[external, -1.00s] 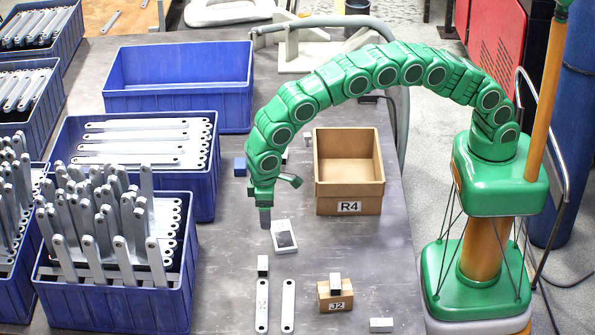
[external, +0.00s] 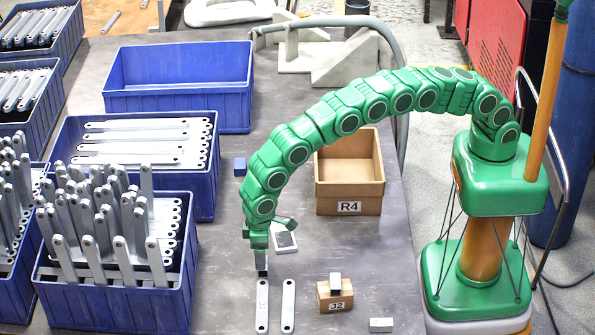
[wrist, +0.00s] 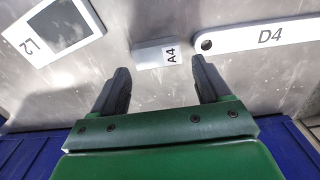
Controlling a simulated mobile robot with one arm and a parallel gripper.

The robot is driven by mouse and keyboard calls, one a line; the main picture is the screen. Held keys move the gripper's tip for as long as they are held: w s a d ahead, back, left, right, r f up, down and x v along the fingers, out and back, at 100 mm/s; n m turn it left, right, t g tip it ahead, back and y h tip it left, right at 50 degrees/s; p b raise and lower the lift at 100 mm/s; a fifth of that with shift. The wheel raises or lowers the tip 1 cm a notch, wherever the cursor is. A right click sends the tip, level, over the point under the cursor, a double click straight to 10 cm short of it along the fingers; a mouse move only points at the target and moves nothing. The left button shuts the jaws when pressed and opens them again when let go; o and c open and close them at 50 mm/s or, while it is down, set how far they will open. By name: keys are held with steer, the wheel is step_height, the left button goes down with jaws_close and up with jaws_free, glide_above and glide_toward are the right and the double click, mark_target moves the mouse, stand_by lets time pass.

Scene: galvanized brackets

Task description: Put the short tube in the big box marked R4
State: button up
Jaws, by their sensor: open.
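A small pale grey block labelled A4 (wrist: 155,54) lies on the table. I cannot tell for certain that it is the short tube. In the wrist view it is just beyond and between my fingertips. My gripper (wrist: 161,70) is open, with nothing between its fingers. In the external view my gripper (external: 261,264) is low over the A4 block, covering much of it. The big cardboard box marked R4 (external: 349,208) stands open at the back right of my gripper, and its visible inside looks empty.
A flat bracket marked D4 (wrist: 265,37) lies right of A4 in the wrist view. A dark-topped white piece marked L2 (wrist: 58,30) lies left. A J2 box (external: 336,303) carries a small block (external: 335,283). Blue bins (external: 120,307) line the left.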

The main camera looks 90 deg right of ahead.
steer(key=f, duration=0.4)
steer(key=shift+s+d+f, duration=0.15)
steer(key=shift+s+f, duration=0.05)
steer(key=shift+f, duration=0.1)
steer(key=c, duration=0.9)
steer(key=shift+r, duration=0.15)
steer(key=shift+c, duration=0.2)
step_height(320, 180, up, 3)
steer(key=shift+f, duration=0.1)
steer(key=shift+s+r, duration=0.15)
steer(key=shift+r, duration=0.2)
steer(key=s+d+r, duration=0.2)
steer(key=s+r, duration=0.2)
steer(key=s, duration=0.2)
steer(key=s+d+r, duration=0.3)
steer(key=s+r, duration=0.2)
steer(key=s, duration=0.1)
steer(key=shift+s+d+r, duration=0.2)
steer(key=shift+s+d, duration=0.05)
steer(key=shift+d, duration=0.1)
